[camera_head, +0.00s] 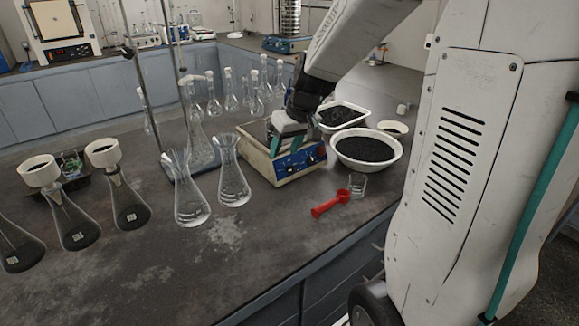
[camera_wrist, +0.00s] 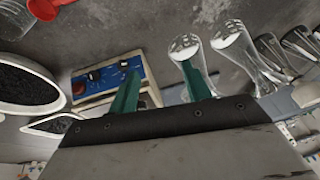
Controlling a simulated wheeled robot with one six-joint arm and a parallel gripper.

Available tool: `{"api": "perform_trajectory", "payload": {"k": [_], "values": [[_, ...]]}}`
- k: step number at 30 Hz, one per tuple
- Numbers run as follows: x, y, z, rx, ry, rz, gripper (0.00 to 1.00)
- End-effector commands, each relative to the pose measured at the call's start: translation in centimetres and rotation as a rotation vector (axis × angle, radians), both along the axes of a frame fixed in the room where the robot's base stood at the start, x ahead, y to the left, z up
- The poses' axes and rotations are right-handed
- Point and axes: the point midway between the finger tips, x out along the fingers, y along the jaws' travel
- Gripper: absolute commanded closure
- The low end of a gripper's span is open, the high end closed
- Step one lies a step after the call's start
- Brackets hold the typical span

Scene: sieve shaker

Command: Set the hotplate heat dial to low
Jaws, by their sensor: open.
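The hotplate (camera_head: 258,168) is a cream box with a blue front panel (camera_head: 289,166), standing mid-bench. In the wrist view the blue panel (camera_wrist: 110,75) carries dark knobs (camera_wrist: 93,76) and a red round control (camera_wrist: 80,88); their markings are too small to read, and I cannot tell which is the heat dial or its setting. My gripper (camera_head: 286,146) is over the hotplate near the panel and hides part of it. Its teal fingers (camera_wrist: 161,70) are apart with nothing between them. One finger overlaps the panel's right end in the wrist view; contact cannot be told.
Two clear flasks (camera_head: 233,185) stand close left of the hotplate. A white bowl of dark grains (camera_head: 340,155) and a white tray (camera_head: 350,106) stand to the right.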

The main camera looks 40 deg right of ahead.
Motion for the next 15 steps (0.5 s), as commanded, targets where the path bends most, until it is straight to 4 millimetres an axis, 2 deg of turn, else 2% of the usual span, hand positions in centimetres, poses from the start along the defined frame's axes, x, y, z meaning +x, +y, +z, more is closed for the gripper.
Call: {"api": "perform_trajectory", "payload": {"k": [1,3,7,10,15], "values": [[1.5,-2.0,-1.7,-0.001,-0.007,-0.018,0.51],[3.2,-4.2,-3.5,-0.011,-0.025,-0.034,0.51],[5.1,-7.3,-6.0,-0.031,-0.048,-0.058,0.51],[5.8,-8.7,-7.1,-0.043,-0.057,-0.066,0.51],[6.5,-9.1,-8.7,-0.047,-0.060,-0.069,0.51]]}}
